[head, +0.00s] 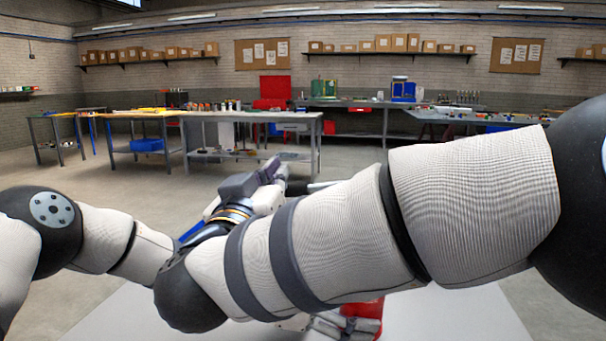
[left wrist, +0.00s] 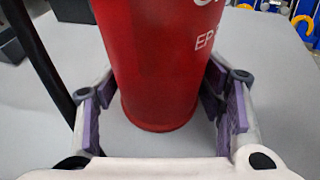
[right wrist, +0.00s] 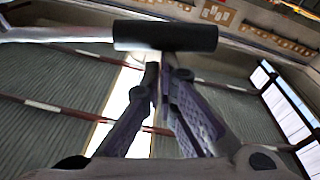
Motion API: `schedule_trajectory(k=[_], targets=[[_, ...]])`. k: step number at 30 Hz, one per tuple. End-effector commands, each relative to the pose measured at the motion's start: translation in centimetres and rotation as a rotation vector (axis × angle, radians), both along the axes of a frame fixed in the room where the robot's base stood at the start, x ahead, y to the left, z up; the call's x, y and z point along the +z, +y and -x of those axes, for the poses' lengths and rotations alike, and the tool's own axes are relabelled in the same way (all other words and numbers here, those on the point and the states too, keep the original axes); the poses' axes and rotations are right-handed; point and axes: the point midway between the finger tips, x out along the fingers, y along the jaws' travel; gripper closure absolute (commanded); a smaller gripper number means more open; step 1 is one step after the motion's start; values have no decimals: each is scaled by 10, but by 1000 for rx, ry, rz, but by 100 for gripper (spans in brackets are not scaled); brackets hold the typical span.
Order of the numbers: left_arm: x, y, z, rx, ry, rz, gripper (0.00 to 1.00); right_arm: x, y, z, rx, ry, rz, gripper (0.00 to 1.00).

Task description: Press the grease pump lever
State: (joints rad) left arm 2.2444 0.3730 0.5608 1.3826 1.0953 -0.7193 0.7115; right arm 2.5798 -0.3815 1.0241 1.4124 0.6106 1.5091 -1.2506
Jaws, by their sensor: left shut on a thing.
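The grease pump shows as a red cylinder (left wrist: 160,65) with white lettering in the left wrist view. Its red body also shows low in the head view (head: 366,308). My left gripper (left wrist: 162,95) has its purple-padded fingers on both sides of the cylinder and is shut on it. The lever shows in the right wrist view as a black grip (right wrist: 165,36) on a silver rod (right wrist: 60,34). My right gripper (right wrist: 162,72) has its fingertips together at the black grip; whether they touch it I cannot tell. In the head view, my right gripper (head: 268,172) points up and right, and the arms hide much of the pump.
A pale work surface (head: 450,318) lies below my arms. A grey workbench (head: 255,117) with tools and parts stands further off, and more benches stand along the back wall. Open floor (head: 110,185) lies at left.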

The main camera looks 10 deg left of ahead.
Motion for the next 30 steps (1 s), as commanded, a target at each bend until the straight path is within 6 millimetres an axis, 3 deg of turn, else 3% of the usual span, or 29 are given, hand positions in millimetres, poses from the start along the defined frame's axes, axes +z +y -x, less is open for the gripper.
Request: schedule_trajectory(k=[1,4,9,15,21,30], targets=[[-8,1,2,-4,6,-10,54,-7,0,-1,-1,13,3,100],[-8,1,2,-4,6,-10,53,1,1,-2,-1,11,3,100],[-7,1,2,-4,6,-10,53,38,7,-8,-1,2,-1,100],[-7,0,2,-4,6,-10,53,29,10,44,3,4,6,100],[-7,1,2,-3,7,-11,53,24,11,79,2,4,1,100],[-7,1,2,-4,6,-11,53,23,10,92,0,1,0,100]])
